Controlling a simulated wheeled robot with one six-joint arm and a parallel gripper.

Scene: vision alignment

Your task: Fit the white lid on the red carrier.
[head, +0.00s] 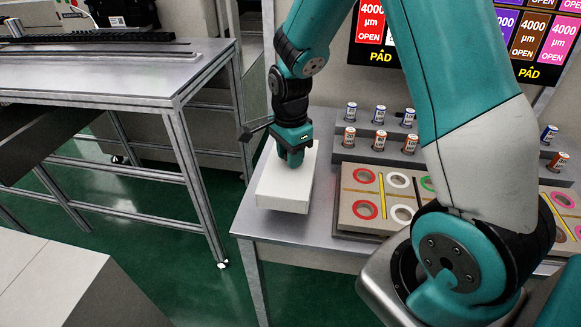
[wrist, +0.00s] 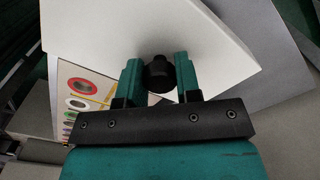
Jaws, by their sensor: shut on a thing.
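The white lid (head: 284,188) is a thick, flat slab at the left end of the grey table. It also fills the top of the wrist view (wrist: 150,28). My gripper (head: 292,158) is above the lid, pointing down. In the wrist view my gripper's two fingers (wrist: 157,66) are closed around the black knob (wrist: 158,78) on the lid. I cannot tell whether the lid rests on the table or hangs just above it. Red rings (head: 365,209) lie in the tray to the right; no other red carrier is clear, and anything under the lid is hidden.
The tray (head: 350,222) holds white, green and pink rings too, with yellow strips between. Behind it, a stepped grey rack (head: 362,146) carries several small bottles. A separate metal bench (head: 110,75) stands left, with a floor gap between. My arm covers part of the tray.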

